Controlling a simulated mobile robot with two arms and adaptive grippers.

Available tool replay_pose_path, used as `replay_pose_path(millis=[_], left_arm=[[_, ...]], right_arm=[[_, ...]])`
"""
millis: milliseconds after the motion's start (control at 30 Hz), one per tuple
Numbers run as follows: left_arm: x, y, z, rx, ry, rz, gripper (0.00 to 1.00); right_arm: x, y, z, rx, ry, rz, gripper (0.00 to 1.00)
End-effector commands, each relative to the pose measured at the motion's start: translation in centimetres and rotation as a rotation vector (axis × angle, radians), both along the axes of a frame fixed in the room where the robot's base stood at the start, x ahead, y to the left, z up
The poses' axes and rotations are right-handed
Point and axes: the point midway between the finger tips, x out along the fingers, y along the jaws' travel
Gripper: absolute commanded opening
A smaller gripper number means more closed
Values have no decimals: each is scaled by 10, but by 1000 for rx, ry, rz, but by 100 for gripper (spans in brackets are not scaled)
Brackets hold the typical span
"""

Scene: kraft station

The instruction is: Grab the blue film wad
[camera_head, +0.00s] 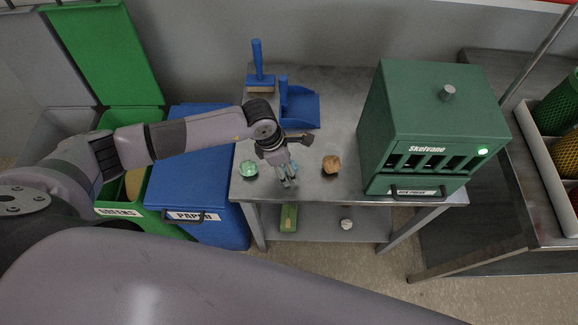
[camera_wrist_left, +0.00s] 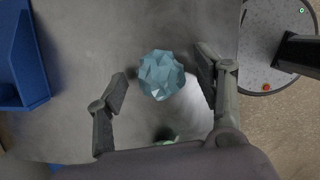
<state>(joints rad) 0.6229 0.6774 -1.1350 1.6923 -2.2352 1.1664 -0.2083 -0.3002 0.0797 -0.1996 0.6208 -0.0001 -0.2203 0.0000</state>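The blue film wad (camera_wrist_left: 161,75) is a pale blue faceted ball on the grey metal table (camera_wrist_left: 85,50). In the left wrist view it lies between the two fingers of my left gripper (camera_wrist_left: 162,78), which is open, with a gap visible on each side. In the head view my left gripper (camera_head: 287,176) points down over the table's front part, and the blue wad is mostly hidden by its fingers. I cannot tell the exact height of the fingertips over the table. My right gripper is not in view.
A green wad (camera_head: 249,168) lies left of the gripper and a brown wad (camera_head: 332,165) right of it. A green Skelvane box (camera_head: 430,110) stands right; a blue paper bin (camera_head: 200,165) and green bin (camera_head: 172,222) stand left.

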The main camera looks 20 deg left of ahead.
Motion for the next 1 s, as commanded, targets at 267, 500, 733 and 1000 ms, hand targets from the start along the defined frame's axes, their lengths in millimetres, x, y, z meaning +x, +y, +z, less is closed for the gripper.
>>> replay_pose_path(millis=[267, 500, 733, 1000], left_arm=[[0, 0, 0, 0, 0, 0, 41], [0, 0, 1, 0, 0, 0, 31], [0, 0, 1, 0, -1, 0, 31], [1, 0, 23, 0, -4, 0, 31]], right_arm=[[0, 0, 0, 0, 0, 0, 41], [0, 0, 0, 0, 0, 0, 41], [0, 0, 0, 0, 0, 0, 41], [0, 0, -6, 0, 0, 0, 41]])
